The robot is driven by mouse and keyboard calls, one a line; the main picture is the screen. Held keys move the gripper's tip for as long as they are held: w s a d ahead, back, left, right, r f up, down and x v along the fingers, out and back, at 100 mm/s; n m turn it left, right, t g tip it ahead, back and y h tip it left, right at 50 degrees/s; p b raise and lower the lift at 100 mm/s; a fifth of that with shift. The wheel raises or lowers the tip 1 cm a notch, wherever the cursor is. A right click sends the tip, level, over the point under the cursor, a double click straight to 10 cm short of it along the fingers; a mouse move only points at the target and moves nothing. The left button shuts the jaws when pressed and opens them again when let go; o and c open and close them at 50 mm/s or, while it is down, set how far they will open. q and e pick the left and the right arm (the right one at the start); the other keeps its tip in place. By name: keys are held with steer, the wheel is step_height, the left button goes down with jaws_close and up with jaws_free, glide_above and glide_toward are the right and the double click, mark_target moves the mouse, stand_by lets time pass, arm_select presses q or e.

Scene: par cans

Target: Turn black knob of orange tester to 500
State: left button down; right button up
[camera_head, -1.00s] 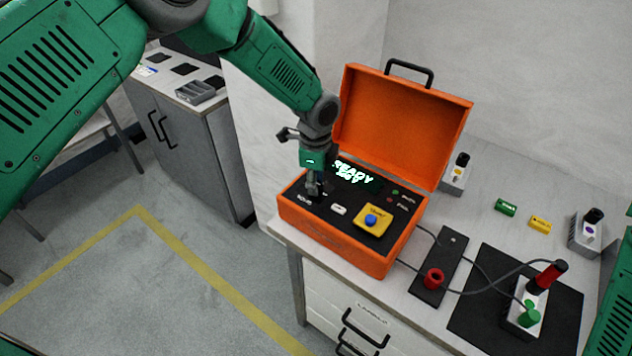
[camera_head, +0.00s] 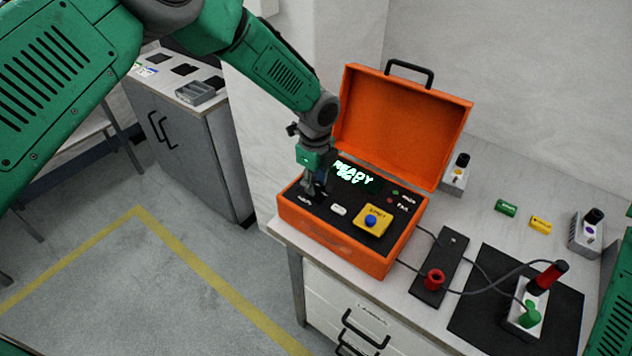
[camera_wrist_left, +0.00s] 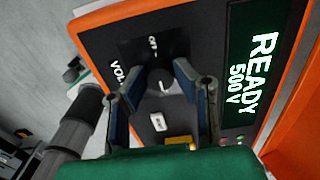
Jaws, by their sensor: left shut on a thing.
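The orange tester (camera_head: 340,245) stands open on the bench, its lid raised behind the black panel. Its display (camera_head: 355,174) reads READY; in the left wrist view the display (camera_wrist_left: 254,75) shows READY and 500 V. My left gripper (camera_head: 315,192) points down at the panel's left part and is shut on the black knob (camera_wrist_left: 160,82), with one finger on each side of it. The fingers hide most of the knob in the head view. My right gripper is out of view; only a green arm part shows at the right edge.
A yellow block with a blue button (camera_head: 371,221) and a white button (camera_head: 338,210) sit on the panel near the gripper. Right of the tester are a red jack (camera_head: 433,280), cables and a black mat (camera_head: 475,320) holding a device with red and green plugs.

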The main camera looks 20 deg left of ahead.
mark_target(317, 182)
arm_select(q)
steer(key=shift+w+r, duration=0.25)
steer(key=shift+w, duration=0.05)
steer(key=c, duration=1.3)
jaws_free()
steer(key=shift+s+f, duration=0.1)
steer(key=shift+f, duration=0.05)
steer(key=shift+r, duration=0.45)
step_height(317, 182, up, 11)
